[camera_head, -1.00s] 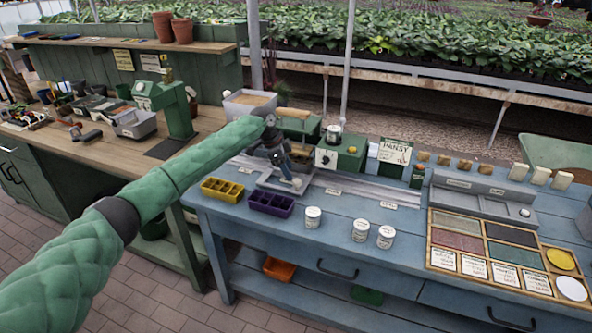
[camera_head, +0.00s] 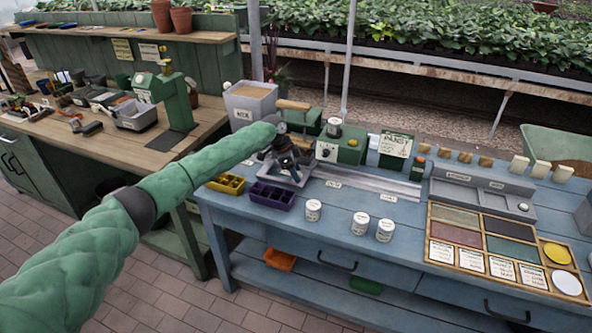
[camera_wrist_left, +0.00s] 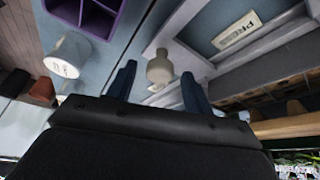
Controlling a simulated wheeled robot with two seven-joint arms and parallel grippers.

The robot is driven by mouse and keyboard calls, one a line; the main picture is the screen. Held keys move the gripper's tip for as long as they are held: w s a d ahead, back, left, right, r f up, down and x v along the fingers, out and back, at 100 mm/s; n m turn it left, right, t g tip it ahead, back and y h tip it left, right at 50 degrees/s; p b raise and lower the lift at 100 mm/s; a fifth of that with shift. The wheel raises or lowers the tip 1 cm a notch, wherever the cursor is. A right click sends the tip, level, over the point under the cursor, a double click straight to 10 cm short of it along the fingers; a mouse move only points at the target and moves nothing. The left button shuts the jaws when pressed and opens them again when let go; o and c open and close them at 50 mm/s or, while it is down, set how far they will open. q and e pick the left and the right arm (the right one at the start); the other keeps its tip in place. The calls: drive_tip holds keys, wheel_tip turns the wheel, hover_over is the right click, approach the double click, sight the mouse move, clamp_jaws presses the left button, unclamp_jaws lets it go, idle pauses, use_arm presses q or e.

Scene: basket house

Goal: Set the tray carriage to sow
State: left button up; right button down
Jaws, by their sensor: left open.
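The tray carriage (camera_head: 300,181) is a grey metal plate at the left end of a pale rail (camera_head: 370,183) on the blue bench. My left gripper (camera_head: 289,168) is over the carriage and partly hides it. In the left wrist view the left gripper (camera_wrist_left: 158,85) is open. A pale rounded knob (camera_wrist_left: 159,67) shows between its two dark fingers, with gaps at the sides; I cannot tell whether they touch it. A "PRESS" label (camera_wrist_left: 238,30) lies beside the knob. Small labels line the rail's front, too small to read in the head view. My right gripper is out of view.
A purple tray (camera_head: 272,195) and a yellow tray (camera_head: 226,184) stand in front of the carriage. White pots, one of them nearest (camera_head: 313,210), stand near the front edge. A green machine (camera_head: 342,148) stands behind the rail, and a grey bin (camera_head: 250,104) behind my gripper.

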use_arm(q)
drive_tip(key=shift+f, duration=0.15)
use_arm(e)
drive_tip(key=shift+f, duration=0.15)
